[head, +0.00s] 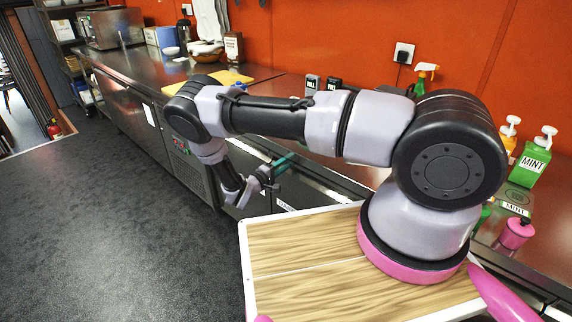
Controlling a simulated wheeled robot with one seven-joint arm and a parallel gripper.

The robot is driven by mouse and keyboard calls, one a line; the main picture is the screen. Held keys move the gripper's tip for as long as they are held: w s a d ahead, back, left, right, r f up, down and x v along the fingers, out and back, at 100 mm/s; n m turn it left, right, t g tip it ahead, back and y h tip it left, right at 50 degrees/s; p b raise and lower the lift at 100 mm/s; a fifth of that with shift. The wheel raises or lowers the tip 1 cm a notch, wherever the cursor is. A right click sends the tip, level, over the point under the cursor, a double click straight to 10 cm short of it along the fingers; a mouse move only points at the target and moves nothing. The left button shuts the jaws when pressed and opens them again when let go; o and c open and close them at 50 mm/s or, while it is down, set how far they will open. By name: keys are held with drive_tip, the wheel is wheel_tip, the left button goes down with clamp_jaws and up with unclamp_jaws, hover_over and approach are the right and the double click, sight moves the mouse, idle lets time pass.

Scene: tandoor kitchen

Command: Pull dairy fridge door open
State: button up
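A run of steel under-counter units stands along the wall, with a steel front edge (325,187) running behind my arm. A small white label (285,205) sits low on the dark front beside my gripper; its text is too small to read surely. My gripper (270,180) is at the front of these units, next to a short teal-green bar (283,162). I cannot tell whether the fingers touch the bar or are closed on it. My arm and wooden top hide much of the front here, so I cannot tell which door is the dairy one or whether it is ajar.
Dark floor (130,230) is free to the left of the units. Yellow boards (230,78) lie on the counter. Green mint bottles (530,160) and a pink pot (516,233) stand at right. A red extinguisher (54,128) stands far left.

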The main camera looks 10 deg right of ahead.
clamp_jaws()
idle(1.3)
